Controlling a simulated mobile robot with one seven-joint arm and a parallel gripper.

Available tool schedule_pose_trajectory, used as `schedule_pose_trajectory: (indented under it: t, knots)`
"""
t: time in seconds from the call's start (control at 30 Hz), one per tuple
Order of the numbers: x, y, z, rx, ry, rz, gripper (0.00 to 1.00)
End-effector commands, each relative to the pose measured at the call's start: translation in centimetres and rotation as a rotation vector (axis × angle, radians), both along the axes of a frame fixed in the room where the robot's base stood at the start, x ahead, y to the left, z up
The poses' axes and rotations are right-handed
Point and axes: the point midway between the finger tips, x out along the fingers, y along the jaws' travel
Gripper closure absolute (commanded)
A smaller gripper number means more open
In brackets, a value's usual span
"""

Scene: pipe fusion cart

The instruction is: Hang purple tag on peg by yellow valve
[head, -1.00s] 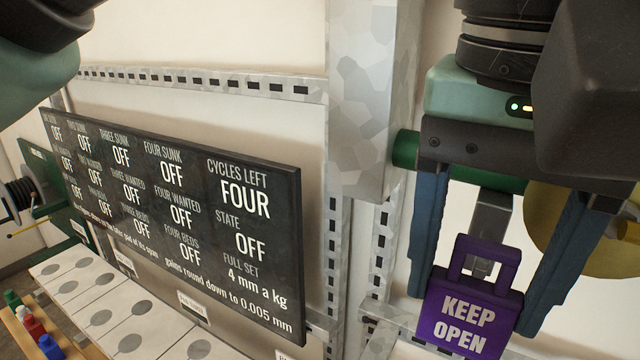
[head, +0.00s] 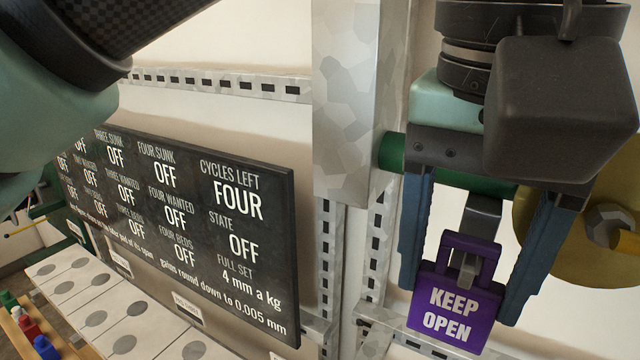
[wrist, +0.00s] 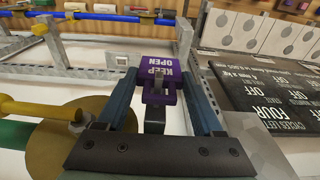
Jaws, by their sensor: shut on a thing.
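The purple tag (head: 450,312), with "KEEP OPEN" in pale letters and a square loop on top, is upright in the head view. My gripper (head: 462,290) is shut on it, with a blue finger at each side. A grey metal piece (head: 482,215) comes down between the fingers, and its lower end shows in the tag's loop; I cannot tell whether it passes through. The tag also shows in the wrist view (wrist: 160,73). A dull yellow disc (head: 545,220) with a grey hub is right of my gripper, partly hidden behind it.
A green pipe (head: 391,152) runs behind my gripper, beside a grey steel post (head: 345,100). A dark display board (head: 190,225) stands left. A yellow bar (wrist: 32,108) lies near the disc in the wrist view. A slotted rail (head: 405,338) runs below the tag.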

Motion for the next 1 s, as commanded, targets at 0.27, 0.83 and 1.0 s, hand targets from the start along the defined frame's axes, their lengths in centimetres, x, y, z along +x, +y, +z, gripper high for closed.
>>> schedule_pose_trajectory:
  t: [0.27, 0.83, 1.0]
  knots:
    - [-0.01, -0.02, 0.01, 0.0, 0.0, 0.0, 0.3]
    - [-0.13, 0.06, -0.03, -0.001, 0.001, 0.0, 0.0]
    - [-0.97, 0.62, -0.09, -0.002, 0.0, -0.001, 0.0]
